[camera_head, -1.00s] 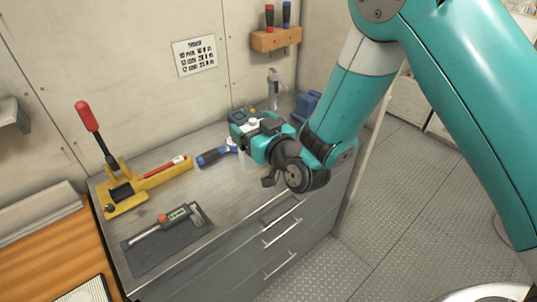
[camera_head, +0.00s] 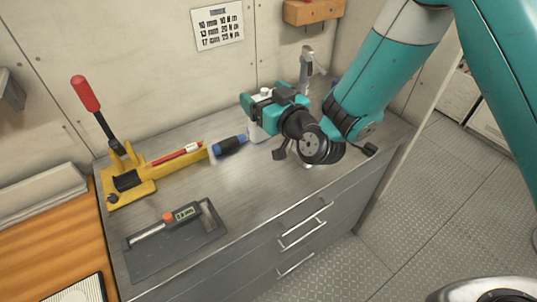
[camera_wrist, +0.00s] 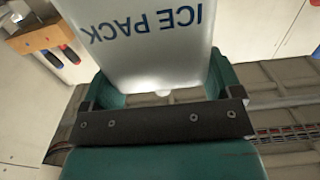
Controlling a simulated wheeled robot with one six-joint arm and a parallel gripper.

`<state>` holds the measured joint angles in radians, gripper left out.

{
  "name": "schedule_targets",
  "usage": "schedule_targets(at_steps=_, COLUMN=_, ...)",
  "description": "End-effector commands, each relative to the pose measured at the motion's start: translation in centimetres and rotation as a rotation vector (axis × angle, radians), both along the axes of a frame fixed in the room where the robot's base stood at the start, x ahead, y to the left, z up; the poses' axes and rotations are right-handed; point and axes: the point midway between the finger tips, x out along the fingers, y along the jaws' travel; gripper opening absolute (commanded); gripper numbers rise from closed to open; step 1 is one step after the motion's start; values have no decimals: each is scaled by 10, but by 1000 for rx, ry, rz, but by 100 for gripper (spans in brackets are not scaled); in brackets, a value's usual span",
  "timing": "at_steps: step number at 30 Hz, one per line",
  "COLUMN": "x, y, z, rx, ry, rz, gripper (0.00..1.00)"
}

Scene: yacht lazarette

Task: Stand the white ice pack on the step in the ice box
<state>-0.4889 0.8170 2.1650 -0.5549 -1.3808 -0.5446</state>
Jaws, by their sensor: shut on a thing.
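The white ice pack (camera_wrist: 150,35) fills the upper middle of the wrist view, its blue "ICE PACK" lettering upside down. My gripper (camera_wrist: 160,78) is shut on it, with a teal finger at each side. In the head view my gripper (camera_head: 268,110) is over the back of the metal counter.
On the counter (camera_head: 255,185) are a yellow tool with a red handle (camera_head: 130,180), a blue-handled tool (camera_head: 230,146), and a digital gauge on a dark mat (camera_head: 175,245). A metal post (camera_head: 306,68) stands behind my gripper. The counter's front middle is clear.

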Motion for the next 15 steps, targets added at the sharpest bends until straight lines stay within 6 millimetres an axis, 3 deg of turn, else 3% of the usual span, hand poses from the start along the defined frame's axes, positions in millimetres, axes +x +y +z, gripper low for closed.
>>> schedule_targets(at_steps=1, x=0, y=1, z=-21, rx=1, ry=-4, rz=2, gripper=35)
schedule_targets(at_steps=9, x=-1, y=2, z=-75, rx=2, ry=-6, rz=5, gripper=35)
schedule_targets(at_steps=15, x=-1, y=3, z=-93, rx=2, ry=-5, rz=6, gripper=35)
